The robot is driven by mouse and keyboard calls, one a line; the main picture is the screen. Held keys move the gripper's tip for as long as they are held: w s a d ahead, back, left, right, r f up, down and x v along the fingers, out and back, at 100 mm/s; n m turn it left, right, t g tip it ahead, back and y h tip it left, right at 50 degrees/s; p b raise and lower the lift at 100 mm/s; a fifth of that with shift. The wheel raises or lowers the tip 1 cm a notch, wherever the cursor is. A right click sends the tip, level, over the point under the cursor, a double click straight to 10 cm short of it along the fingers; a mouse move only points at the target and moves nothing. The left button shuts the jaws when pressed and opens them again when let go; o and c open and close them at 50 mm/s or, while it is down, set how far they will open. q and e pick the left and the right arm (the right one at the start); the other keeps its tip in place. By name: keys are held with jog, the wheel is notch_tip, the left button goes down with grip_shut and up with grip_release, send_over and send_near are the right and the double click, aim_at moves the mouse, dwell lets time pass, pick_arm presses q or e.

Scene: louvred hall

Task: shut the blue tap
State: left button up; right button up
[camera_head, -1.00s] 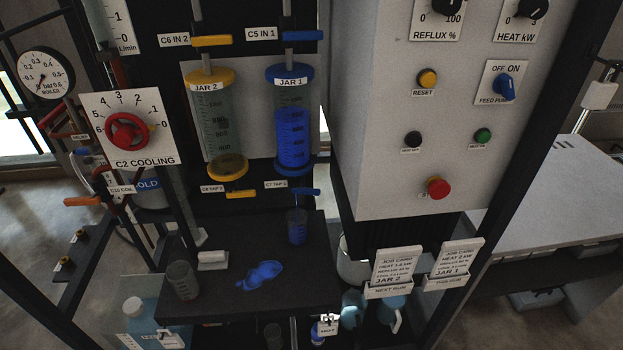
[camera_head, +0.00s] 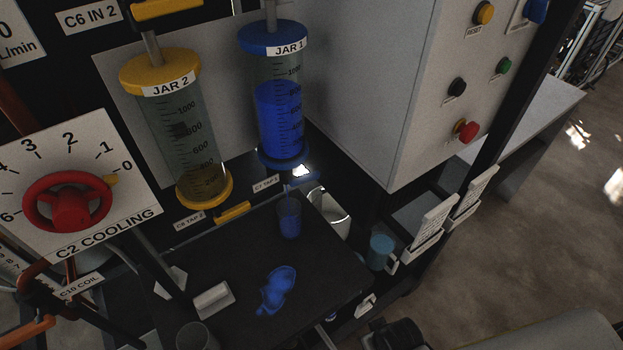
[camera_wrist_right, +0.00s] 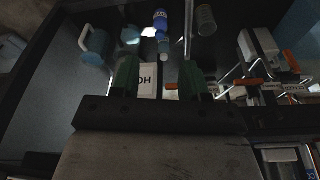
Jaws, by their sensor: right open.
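The blue tap (camera_head: 304,179) sits under jar 1 (camera_head: 280,122), beside the label C7 TAP 1; glare covers part of it and I cannot tell how its handle is turned. Jar 1 has blue caps and holds blue liquid to above its middle. A small beaker (camera_head: 289,217) with blue liquid stands on the dark shelf below the tap. A blue puddle (camera_head: 277,290) lies on the shelf. In the right wrist view my right gripper (camera_wrist_right: 158,79) is open, its green fingers apart, with nothing visibly held. My left gripper is not in view.
The yellow-capped jar 2 (camera_head: 165,130) and its yellow tap (camera_head: 232,212) are to the left. A red cooling wheel (camera_head: 68,202) is further left. A white block (camera_head: 213,299) lies on the dark shelf (camera_head: 235,262). A blue mug (camera_head: 380,251) and card holders (camera_head: 440,222) are right.

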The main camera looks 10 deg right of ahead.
notch_tip(320, 180, up, 8)
jog(key=w, duration=0.2)
jog(key=m+t+y+b, duration=0.2)
jog(key=m+t+y, duration=0.4)
jog(key=m+t, duration=1)
send_near(312, 179)
jog(key=w+r+m+g, duration=0.1)
jog(key=r+m+g, duration=0.1)
jog(key=x, duration=0.7)
jog(key=shift+d+f+b, duration=0.1)
jog(key=shift+f+b, duration=0.1)
jog(key=shift+b, duration=0.1)
jog(key=shift+x, duration=1.2)
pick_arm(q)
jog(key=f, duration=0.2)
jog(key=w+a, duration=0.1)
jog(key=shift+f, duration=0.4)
pick_arm(e)
jog(key=shift+c, duration=0.4)
grip_shut()
